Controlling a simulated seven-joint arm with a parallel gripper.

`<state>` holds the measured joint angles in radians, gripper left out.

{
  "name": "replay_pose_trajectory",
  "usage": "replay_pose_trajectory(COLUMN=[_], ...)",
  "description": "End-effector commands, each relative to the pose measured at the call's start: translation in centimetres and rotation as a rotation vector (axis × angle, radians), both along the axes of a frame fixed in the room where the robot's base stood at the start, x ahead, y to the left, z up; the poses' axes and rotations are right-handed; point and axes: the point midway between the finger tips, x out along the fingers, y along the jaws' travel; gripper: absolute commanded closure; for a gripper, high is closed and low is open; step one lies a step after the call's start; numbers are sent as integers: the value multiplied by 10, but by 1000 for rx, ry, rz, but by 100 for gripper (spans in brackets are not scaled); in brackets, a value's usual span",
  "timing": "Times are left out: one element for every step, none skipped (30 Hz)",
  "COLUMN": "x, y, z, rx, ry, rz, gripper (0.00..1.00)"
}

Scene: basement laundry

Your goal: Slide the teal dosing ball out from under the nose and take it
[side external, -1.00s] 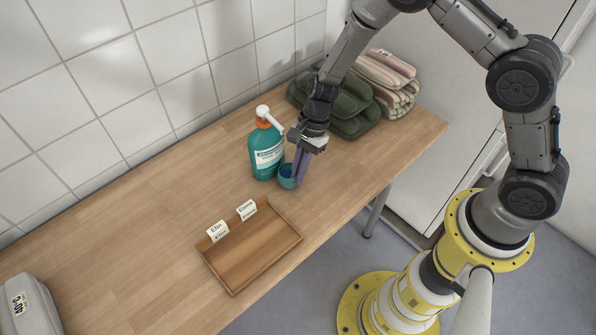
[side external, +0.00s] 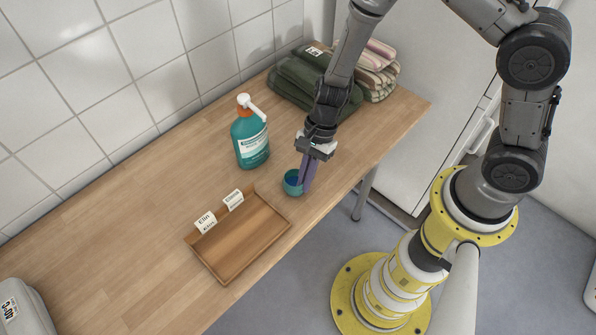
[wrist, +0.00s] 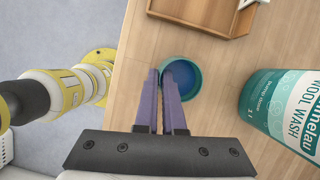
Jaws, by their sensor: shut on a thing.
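The teal dosing ball (side external: 290,189), an open round cup, is at the worktop's front part, right of the wooden tray. In the wrist view the dosing ball (wrist: 197,72) shows from above, with a darker blue inside. My gripper (side external: 303,184) has its purple fingers closed on the ball's near rim; they also show in the wrist view (wrist: 168,76). The teal wool wash bottle (side external: 252,147) stands upright behind and left of the ball, a clear gap away. Its white nose (side external: 258,113) points right and is not above the ball. Whether the ball touches the worktop is hard to tell.
A wooden tray (side external: 239,270) with two name cards, one reading Elin, lies close to the ball's left. Folded green towels (side external: 290,82) and striped towels (side external: 375,70) are stacked at the back right. A grey case (side external: 22,310) sits front left. The worktop between is clear.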

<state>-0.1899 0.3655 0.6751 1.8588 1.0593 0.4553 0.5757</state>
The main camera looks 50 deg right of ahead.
Motion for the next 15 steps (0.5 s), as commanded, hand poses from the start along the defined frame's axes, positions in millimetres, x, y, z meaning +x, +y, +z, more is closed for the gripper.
replay_pose_trajectory(x=[-3,-4,-5,-6,-6,-7,-7,-7,-7,-7,-7,-7,-7,-7,-7], y=[0,0,0,0,0,0,0,0,0,0,0,0,0,0,0], z=[0,0,0,0,0,0,0,0,0,0,0,0,0,0,0], rx=[0,0,-1,-1,-1,-1,-1,-1,-1,-1,-1,-1,-1,-1,-1], ry=[1,1,0,0,0,0,0,0,0,1,1,1,1,1,1], rz=[1,1,1,1,1,1,1,1,1,0,0,0,0,0,0], gripper=[100,100,100,100,100,100,100,100,100,100,100,100,100,100,87])
